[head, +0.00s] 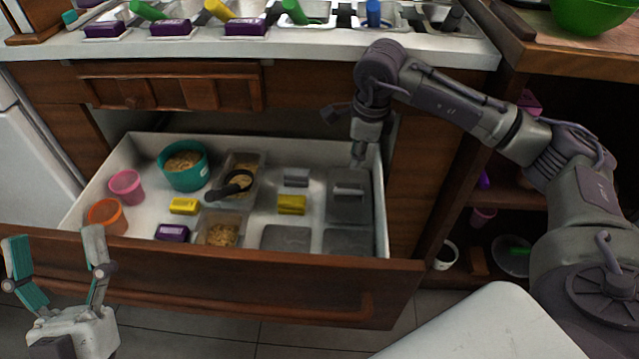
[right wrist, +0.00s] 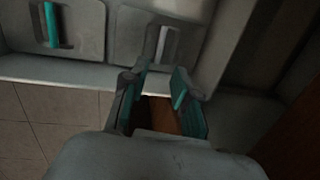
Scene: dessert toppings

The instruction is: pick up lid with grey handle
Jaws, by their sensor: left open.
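In the head view, a flat grey lid with a light grey handle (head: 348,187) lies at the back right of the open drawer. A second light grey handle (head: 296,177) shows just left of it. My right gripper (head: 358,158) points down above the back right lid, seen edge-on. In the right wrist view its fingers (right wrist: 158,92) are apart with nothing between them. A lid with a grey handle (right wrist: 162,42) lies beyond the fingertips there. A teal handle (right wrist: 51,25) is to its left. My left gripper (head: 55,270) is open and empty at lower left, before the drawer.
The drawer (head: 400,290) also holds a teal bowl (head: 183,178), pink (head: 126,188) and orange (head: 107,217) cups, a black scoop (head: 230,187), and yellow (head: 291,204) and purple (head: 172,233) blocks. The white counter (head: 330,38) above holds several containers. The drawer's right wall is close to my right gripper.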

